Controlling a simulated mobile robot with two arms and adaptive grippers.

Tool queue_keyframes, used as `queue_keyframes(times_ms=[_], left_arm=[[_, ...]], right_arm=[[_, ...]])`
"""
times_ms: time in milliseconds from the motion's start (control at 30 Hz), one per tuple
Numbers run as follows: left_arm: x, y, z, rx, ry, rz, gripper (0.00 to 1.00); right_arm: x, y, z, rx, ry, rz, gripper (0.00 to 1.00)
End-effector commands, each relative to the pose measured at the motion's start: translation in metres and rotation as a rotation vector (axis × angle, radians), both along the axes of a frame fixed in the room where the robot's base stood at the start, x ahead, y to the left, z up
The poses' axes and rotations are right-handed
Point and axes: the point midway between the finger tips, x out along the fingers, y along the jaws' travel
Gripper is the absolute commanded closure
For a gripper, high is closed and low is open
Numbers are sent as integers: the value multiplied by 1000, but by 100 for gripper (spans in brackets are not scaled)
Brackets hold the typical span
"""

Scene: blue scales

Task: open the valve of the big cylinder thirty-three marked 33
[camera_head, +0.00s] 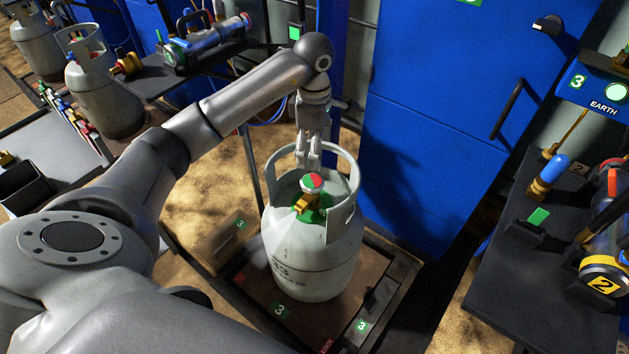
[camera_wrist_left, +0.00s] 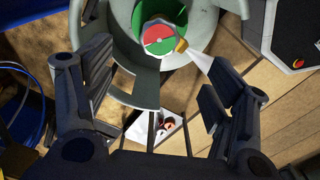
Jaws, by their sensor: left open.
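The big pale green-grey cylinder marked 33 (camera_head: 300,260) stands upright on a dark platform in the middle of the head view. Its valve knob (camera_head: 312,181), red and green on top, sits inside the collar with a brass outlet beside it. In the left wrist view the knob (camera_wrist_left: 164,37) lies ahead of the fingers, near the top. My left gripper (camera_head: 308,165) points down over the collar, behind the knob in the picture. Its fingers (camera_wrist_left: 158,100) are spread apart in the wrist view with nothing between them. My right gripper is not in view.
The collar (camera_head: 345,185) rises around the valve. A blue cabinet (camera_head: 430,130) stands behind to the right. A dark bench (camera_head: 540,270) with tools is at the right. Smaller grey cylinders (camera_head: 105,95) and a shelf are at the left.

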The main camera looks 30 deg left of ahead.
Motion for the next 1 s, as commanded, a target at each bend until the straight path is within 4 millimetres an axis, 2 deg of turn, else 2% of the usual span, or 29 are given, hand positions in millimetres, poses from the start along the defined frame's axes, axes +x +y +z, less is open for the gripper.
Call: queue_keyframes(times_ms=[167, 267, 400, 600, 800, 1000], left_arm=[[-1, 0, -16, 1, 4, -12, 22], [-2, 0, -34, -1, 6, -9, 22], [-1, 0, -62, 0, 4, -10, 22], [-1, -1, -93, -1, 3, -9, 22], [-1, 0, -107, 1, 1, -8, 22], [-1, 0, -108, 2, 1, -9, 22]], right_arm=[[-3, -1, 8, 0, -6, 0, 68], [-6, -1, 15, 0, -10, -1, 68], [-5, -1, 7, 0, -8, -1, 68], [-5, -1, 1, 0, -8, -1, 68], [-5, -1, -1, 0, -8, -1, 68], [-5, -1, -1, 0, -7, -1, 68]])
